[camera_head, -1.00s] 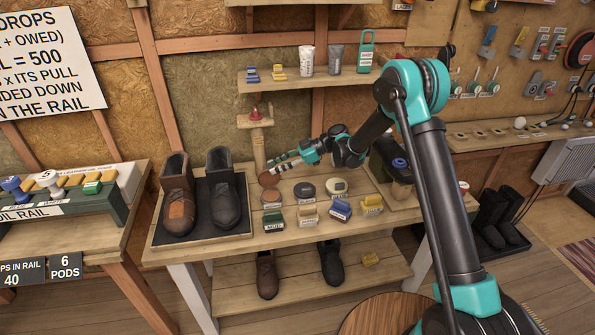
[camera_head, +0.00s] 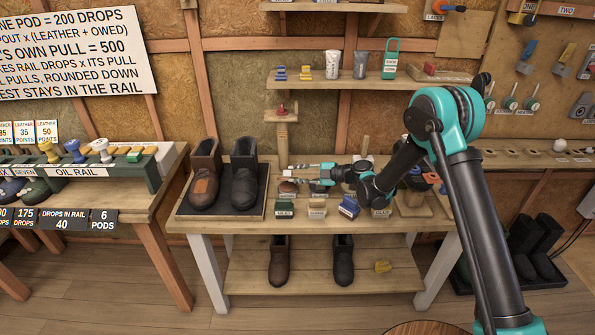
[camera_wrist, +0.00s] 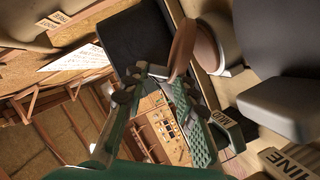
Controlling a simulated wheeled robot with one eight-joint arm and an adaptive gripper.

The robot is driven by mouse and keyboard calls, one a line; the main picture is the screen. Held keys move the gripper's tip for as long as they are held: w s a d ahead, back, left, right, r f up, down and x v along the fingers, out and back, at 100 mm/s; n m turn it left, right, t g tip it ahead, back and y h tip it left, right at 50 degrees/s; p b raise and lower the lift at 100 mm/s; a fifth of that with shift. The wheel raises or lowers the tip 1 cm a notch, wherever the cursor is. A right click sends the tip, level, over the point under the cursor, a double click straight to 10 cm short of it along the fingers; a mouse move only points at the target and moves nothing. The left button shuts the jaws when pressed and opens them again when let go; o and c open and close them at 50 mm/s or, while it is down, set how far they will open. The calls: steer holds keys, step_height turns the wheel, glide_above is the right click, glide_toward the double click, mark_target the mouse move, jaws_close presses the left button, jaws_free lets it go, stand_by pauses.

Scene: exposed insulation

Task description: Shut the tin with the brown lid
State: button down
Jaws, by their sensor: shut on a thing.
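My gripper (camera_head: 292,174) reaches left over the workbench, with its fingers level. In the wrist view my gripper (camera_wrist: 168,78) is shut on the brown lid (camera_wrist: 183,47), a round disc seen nearly edge-on at the fingertips. A round tin (camera_wrist: 210,48) with a pale side stands right beside the lid in that view. The lid looks tilted against the tin's face, and I cannot tell whether they touch. In the head view a small brown round shape (camera_head: 288,188) shows just under the fingertips; I cannot tell lid from tin there.
Several small boxes stand along the bench front, among them a green one (camera_head: 284,208), a tan one (camera_head: 317,208) and a blue one (camera_head: 349,206). Boots on a dark tray (camera_head: 255,212) stand at left. A wooden post (camera_head: 282,140) rises behind the fingers.

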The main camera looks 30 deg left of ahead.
steer(key=shift+s+d+f+n+y, duration=0.2)
steer(key=shift+f+n+y, duration=0.1)
steer(key=shift+f+n, duration=0.15)
steer(key=c, duration=1.3)
jaws_free()
steer(key=shift+o, duration=0.2)
steer(key=v, duration=1.2)
steer(key=shift+s+r, duration=0.1)
steer(key=shift+r, duration=0.05)
